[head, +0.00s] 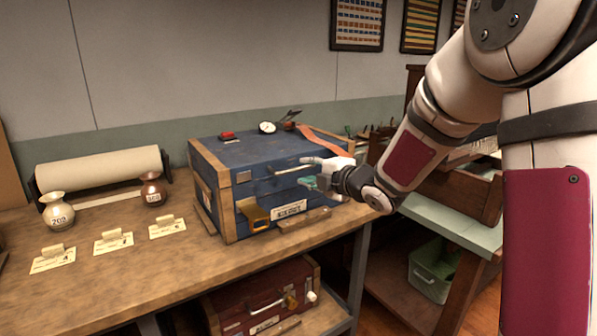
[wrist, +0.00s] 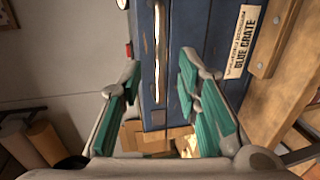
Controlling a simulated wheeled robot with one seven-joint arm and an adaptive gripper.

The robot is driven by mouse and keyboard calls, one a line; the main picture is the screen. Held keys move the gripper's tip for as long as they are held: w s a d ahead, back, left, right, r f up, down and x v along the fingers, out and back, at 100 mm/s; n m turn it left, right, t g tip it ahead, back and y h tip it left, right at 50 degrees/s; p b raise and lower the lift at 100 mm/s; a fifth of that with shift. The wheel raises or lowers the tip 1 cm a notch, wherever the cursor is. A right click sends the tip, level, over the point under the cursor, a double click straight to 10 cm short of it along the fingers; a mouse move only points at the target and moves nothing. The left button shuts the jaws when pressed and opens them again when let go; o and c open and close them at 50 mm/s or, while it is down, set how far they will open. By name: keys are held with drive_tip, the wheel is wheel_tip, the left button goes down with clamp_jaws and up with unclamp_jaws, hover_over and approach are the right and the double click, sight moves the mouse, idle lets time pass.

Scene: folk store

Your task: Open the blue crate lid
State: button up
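The blue crate (head: 270,190) stands on the wooden bench, its lid (head: 270,150) down. A thin metal handle bar (head: 290,170) runs along its upper front; a brass latch piece (head: 255,215) and a label (head: 289,210) sit lower. My gripper (head: 309,172) is at the right part of the crate's front, near the bar's right end. In the wrist view the fingers of my gripper (wrist: 160,78) are spread with teal pads facing each other, and the bar (wrist: 160,50) appears in the gap between them, apart from both. Whether the bar lies at fingertip depth is unclear.
A red item (head: 227,135), a round dial (head: 267,127) and an orange strap (head: 325,140) lie on the lid. Two vases (head: 56,212) and several cards stand left on the bench. A red case (head: 265,295) sits below; wooden trays (head: 465,185) stand at right.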

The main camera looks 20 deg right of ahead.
sight(299, 169)
drive_tip(key=shift+x, duration=2.55)
drive_tip(key=shift+a, duration=0.1)
clamp_jaws()
